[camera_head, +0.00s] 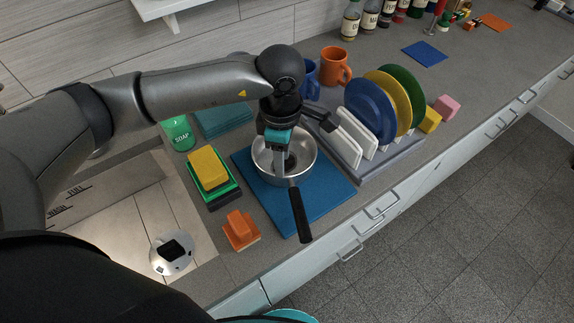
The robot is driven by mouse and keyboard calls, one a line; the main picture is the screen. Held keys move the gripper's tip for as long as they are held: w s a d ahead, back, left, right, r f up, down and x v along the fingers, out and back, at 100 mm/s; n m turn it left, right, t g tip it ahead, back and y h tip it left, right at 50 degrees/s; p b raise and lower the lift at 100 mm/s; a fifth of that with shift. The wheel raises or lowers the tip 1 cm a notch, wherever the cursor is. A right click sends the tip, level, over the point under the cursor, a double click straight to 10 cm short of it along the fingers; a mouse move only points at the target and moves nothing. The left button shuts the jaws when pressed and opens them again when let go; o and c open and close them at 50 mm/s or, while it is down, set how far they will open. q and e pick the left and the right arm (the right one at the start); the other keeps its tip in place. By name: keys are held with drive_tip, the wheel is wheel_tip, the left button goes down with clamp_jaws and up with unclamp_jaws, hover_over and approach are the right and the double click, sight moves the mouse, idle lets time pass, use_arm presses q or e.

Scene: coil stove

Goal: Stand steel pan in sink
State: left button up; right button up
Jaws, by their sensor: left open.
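The steel pan (304,170) sits on a blue mat (325,200) on the counter, its black handle (300,215) pointing toward the front edge. My left gripper (290,165) points down over the pan, with its lower part in front of the bowl. It is open, and whether a finger touches the pan cannot be told. The sink (120,215) is at the left, with a drain at its bottom, and my left arm covers part of it. My right gripper is not in view.
A green sponge holder with a yellow sponge (207,168) and an orange block (239,229) stand between sink and mat. A green soap bottle (179,133) is behind. A dish rack with plates (369,110) and mugs (335,66) stand right of the pan.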

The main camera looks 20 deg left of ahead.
sight(291, 180)
use_arm(q)
drive_tip(key=shift+w+f+p, duration=0.15)
drive_tip(key=shift+f+p, duration=0.05)
drive_tip(key=shift+f, duration=1.7)
drive_tip(key=shift+w+f+p, duration=0.1)
drive_tip(key=shift+f+p, duration=0.05)
drive_tip(key=shift+f, duration=1.75)
clamp_jaws()
drive_tip(key=shift+d+r, duration=0.1)
drive_tip(key=shift+d, duration=0.05)
